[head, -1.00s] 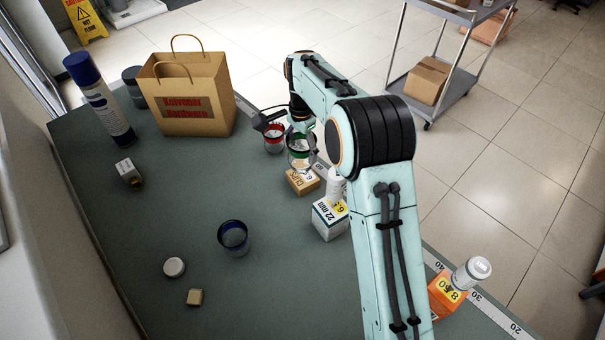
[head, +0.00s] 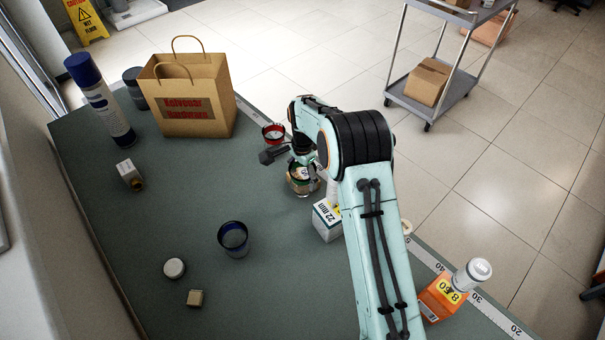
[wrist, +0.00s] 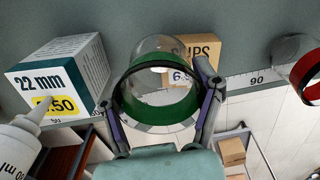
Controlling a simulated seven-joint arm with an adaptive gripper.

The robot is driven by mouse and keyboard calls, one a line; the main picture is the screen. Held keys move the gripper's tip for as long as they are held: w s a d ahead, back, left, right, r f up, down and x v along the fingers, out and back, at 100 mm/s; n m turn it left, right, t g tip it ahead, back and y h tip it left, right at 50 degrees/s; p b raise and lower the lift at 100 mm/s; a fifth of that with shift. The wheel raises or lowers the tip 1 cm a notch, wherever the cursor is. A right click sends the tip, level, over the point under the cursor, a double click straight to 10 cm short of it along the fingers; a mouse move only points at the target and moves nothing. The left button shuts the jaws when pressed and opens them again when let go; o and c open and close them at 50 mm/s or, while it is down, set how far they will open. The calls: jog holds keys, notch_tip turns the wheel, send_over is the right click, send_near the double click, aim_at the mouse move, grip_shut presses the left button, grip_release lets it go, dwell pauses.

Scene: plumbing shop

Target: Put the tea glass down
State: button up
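The tea glass (wrist: 160,112) is clear with a green band around its rim. In the wrist view it sits between the two fingers of my gripper (wrist: 160,85), which press on its sides. In the head view the tea glass (head: 301,186) shows below my gripper (head: 302,166), in front of the small tan clips box. The clips box (wrist: 205,48) shows partly behind the glass in the wrist view. I cannot tell whether the glass touches the box or the table.
A white 22 mm box (head: 327,221) stands close by, with a white bottle (wrist: 17,145) near it. A red-banded glass (head: 273,135) is behind. A blue-rimmed glass (head: 233,240) stands front left. A paper bag (head: 190,95) is at the back.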

jog(key=shift+o, duration=1.4)
jog(key=shift+r, duration=0.1)
jog(key=s+d+r+n, duration=0.1)
jog(key=s+r, duration=0.1)
jog(key=r, duration=0.6)
jog(key=s+d+r+n, duration=0.1)
jog(key=s+d+r, duration=0.1)
jog(key=r, duration=0.6)
jog(key=s+d+r+n, duration=0.2)
jog(key=s+d+n, duration=0.1)
jog(key=s, duration=0.7)
jog(key=s+d+r+n, duration=0.2)
jog(key=s+d+r, duration=0.15)
jog(key=s, duration=0.55)
jog(key=s+f+n, duration=0.3)
jog(key=s+f, duration=0.1)
jog(key=s, duration=0.6)
jog(key=shift+s+d+y, duration=0.2)
jog(key=shift+d+y, duration=0.2)
jog(key=shift+d, duration=0.05)
